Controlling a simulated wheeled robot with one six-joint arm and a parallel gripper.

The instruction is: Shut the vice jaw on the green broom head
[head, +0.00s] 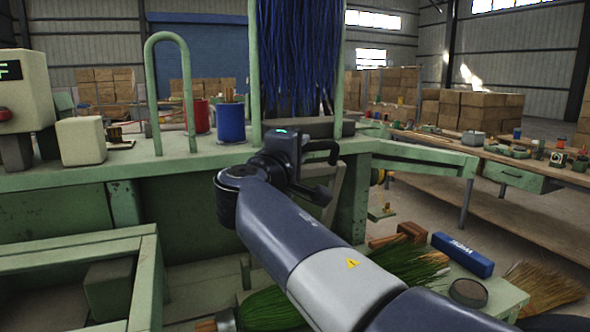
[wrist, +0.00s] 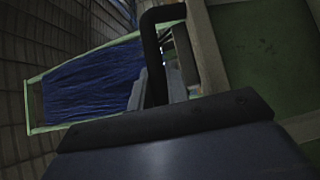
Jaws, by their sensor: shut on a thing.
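My gripper (head: 318,172) is at the front edge of the green machine bench, in the middle of the head view. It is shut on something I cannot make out. A black bent bar (wrist: 152,52) rises beyond the dark gripper body in the wrist view; I cannot tell whether it is a finger or a handle. One green broom head (head: 412,262) lies on the low bench at the lower right, partly behind my arm. I cannot make out the vice jaw for certain.
Blue bristles (head: 300,55) hang in a green frame above the machine bench (head: 150,172). A blue spool (head: 231,122) and red spool (head: 200,116) stand left of my gripper. A blue block (head: 462,254) and a round dark tin (head: 468,292) are on the low bench.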

